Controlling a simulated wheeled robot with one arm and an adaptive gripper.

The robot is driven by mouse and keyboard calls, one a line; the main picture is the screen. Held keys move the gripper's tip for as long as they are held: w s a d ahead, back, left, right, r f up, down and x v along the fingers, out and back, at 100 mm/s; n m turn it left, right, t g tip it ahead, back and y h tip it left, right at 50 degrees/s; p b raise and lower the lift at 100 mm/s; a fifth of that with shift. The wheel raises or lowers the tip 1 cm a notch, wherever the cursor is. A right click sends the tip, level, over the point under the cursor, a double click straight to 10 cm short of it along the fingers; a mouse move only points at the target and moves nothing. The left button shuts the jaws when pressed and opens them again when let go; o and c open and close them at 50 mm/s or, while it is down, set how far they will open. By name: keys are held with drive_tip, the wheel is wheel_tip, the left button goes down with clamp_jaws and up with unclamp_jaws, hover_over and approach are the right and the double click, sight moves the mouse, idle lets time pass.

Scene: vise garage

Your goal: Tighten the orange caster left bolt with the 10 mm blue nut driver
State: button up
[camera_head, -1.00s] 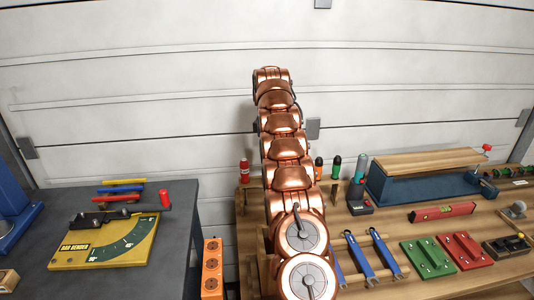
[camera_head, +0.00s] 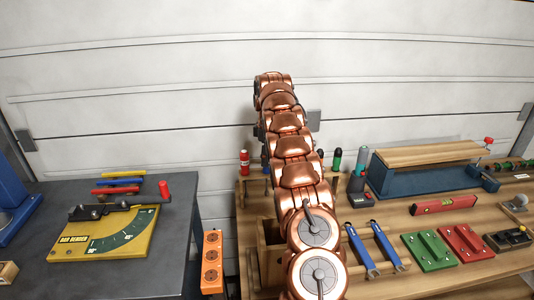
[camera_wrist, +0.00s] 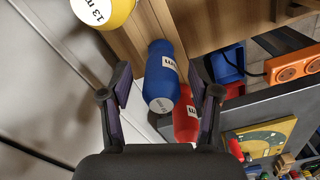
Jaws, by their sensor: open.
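A yellow handle marked 13 (camera_wrist: 103,10) is at the upper left. In the head view my arm hides the gripper and most of the driver rack. I cannot make out an orange caster or its bolt.
The wooden bench (camera_head: 400,215) holds red (camera_head: 467,243) and green (camera_head: 430,250) blocks, a red level (camera_head: 443,205) and blue-handled tools (camera_head: 360,250). An orange socket strip (camera_head: 212,262) hangs between it and the grey table (camera_head: 185,215) with the bar bender (camera_head: 105,235).

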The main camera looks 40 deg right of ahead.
drive_tip(key=shift+f+p, duration=0.4)
drive_tip(key=shift+f, duration=1.3)
clamp_jaws()
drive_tip(key=c, duration=0.7)
unclamp_jaws()
clamp_jaws()
drive_tip(key=shift+r+p, duration=1.55)
drive_tip(key=shift+r, duration=2.2)
drive_tip(key=shift+r+p, duration=2.15)
drive_tip(key=shift+r, duration=1.3)
